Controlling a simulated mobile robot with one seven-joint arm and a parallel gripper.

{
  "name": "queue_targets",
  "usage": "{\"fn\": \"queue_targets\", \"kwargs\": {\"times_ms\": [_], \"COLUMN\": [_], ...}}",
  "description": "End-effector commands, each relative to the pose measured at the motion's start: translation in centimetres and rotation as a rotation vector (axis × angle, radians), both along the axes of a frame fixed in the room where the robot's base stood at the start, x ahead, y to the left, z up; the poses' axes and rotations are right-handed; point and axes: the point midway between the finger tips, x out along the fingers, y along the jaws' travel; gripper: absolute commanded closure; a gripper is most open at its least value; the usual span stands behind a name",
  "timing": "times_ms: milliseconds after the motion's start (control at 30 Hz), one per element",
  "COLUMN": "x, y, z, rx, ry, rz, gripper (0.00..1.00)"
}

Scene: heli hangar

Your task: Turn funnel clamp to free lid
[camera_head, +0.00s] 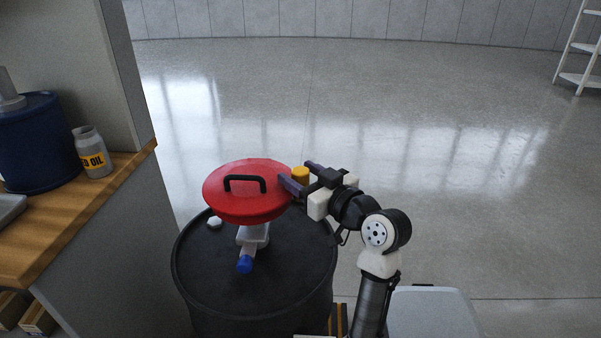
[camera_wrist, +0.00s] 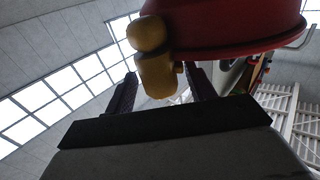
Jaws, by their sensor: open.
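A red round funnel lid (camera_head: 248,188) with a black handle sits above a black drum. A yellow clamp (camera_head: 300,175) is at the right edge of the red lid. My gripper (camera_head: 303,178) is at the lid's right side, with its fingers on either side of the yellow clamp. In the wrist view the clamp (camera_wrist: 155,60) shows between the two dark fingers (camera_wrist: 160,95), beside the red rim (camera_wrist: 235,30). The fingers are apart, with a gap visible to the clamp. Whether either finger touches it is not clear.
The black drum (camera_head: 250,290) stands under the funnel, with a grey fitting and blue-tipped valve (camera_head: 245,264) on top. A wooden workbench (camera_head: 75,215) at left holds a blue drum (camera_head: 38,140) and an oil bottle (camera_head: 91,152).

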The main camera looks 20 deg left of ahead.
Motion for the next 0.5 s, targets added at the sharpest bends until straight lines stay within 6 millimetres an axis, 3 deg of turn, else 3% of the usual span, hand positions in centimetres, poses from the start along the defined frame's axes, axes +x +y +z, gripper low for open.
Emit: {"fn": "queue_targets", "kwargs": {"times_ms": [333,500], "x": [0.19,0.18], "y": [0.46,0.44], "z": [-0.01,-0.02], "rx": [0.000,0.000], "ry": [0.000,0.000], "rz": [0.001,0.001], "gripper": [0.45,0.66]}}
